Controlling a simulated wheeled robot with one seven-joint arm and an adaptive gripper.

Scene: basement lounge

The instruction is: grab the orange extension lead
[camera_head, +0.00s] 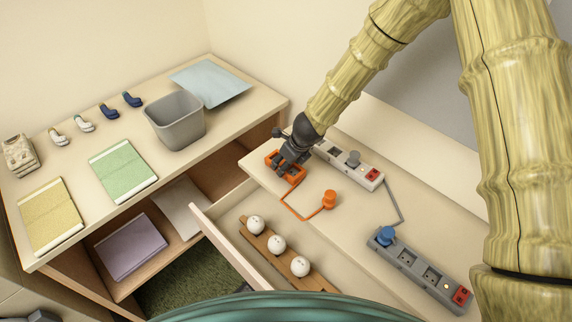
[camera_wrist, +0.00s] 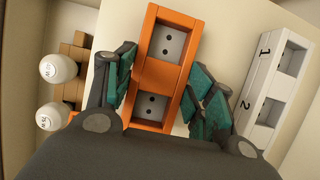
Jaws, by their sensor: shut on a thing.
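The orange extension lead (camera_head: 271,161) lies on the cream shelf top in the middle of the head view. Its orange cord runs right to an orange plug (camera_head: 329,199). My gripper (camera_head: 289,160) is over the lead from above and covers part of it. In the wrist view the lead's orange body (camera_wrist: 145,125) with two grey sockets lies between my gripper's two fingers (camera_wrist: 160,95). The fingers are on its two long sides, shut on it. The lead appears to rest on the surface; any lift is hard to tell.
A white power strip (camera_head: 366,173) lies close to the right of my gripper. A grey strip (camera_head: 409,258) with a blue plug (camera_head: 386,236) is further right. A grey bin (camera_head: 175,121) stands on the left desk.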

